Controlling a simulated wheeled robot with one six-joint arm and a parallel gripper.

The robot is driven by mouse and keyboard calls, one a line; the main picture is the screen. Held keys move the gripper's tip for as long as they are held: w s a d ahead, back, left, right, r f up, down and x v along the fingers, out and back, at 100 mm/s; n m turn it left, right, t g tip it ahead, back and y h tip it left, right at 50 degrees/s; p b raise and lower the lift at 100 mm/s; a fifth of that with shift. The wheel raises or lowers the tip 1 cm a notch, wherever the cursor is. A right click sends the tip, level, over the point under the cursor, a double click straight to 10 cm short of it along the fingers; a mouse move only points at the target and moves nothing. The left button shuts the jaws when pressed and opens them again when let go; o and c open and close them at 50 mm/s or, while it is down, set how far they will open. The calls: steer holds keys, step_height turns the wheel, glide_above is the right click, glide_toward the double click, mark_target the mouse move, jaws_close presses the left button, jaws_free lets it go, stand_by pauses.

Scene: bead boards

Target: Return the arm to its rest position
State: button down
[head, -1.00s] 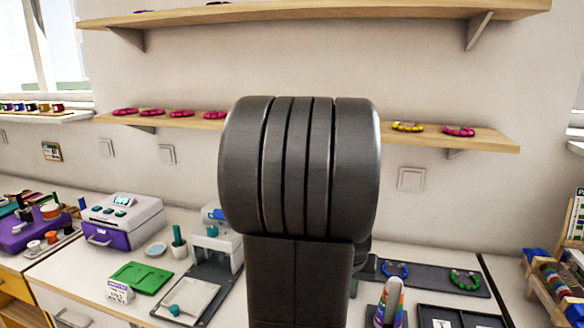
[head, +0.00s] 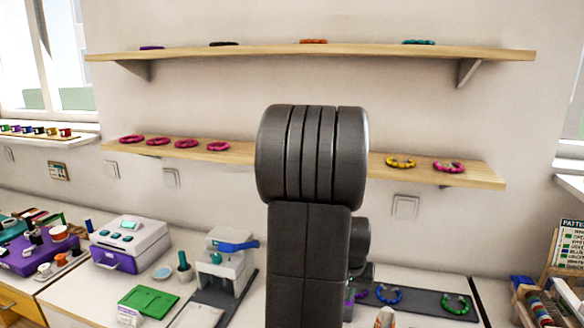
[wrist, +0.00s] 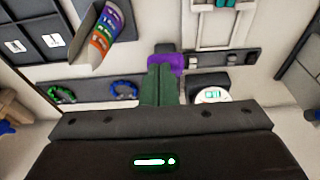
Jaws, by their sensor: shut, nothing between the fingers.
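My arm (head: 310,215) stands folded up in the middle of the head view, its dark rounded joint in front of the lower shelf. My gripper itself is hidden there. In the wrist view my gripper (wrist: 160,68) shows as two dark green-grey fingers, shut together and empty. A purple thing (wrist: 166,62) appears just beyond the fingertips; I cannot tell how far away it is.
A dark mat (head: 426,300) holds a blue bead ring (head: 388,294) and a green bead ring (head: 456,303). A white press (head: 222,262) stands left of my arm. Shelves (head: 230,152) with bead rings line the wall. A striped cone (wrist: 107,30) shows in the wrist view.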

steer(key=w, duration=0.2)
steer(key=w+r, duration=0.1)
steer(key=w+d+r+b, duration=0.1)
steer(key=w, duration=0.1)
steer(key=shift+w+r, duration=0.25)
steer(key=shift+w, duration=0.05)
steer(key=s+v, duration=0.1)
steer(key=v, duration=0.6)
steer(key=shift+b, duration=0.4)
steer(key=shift+f, duration=0.1)
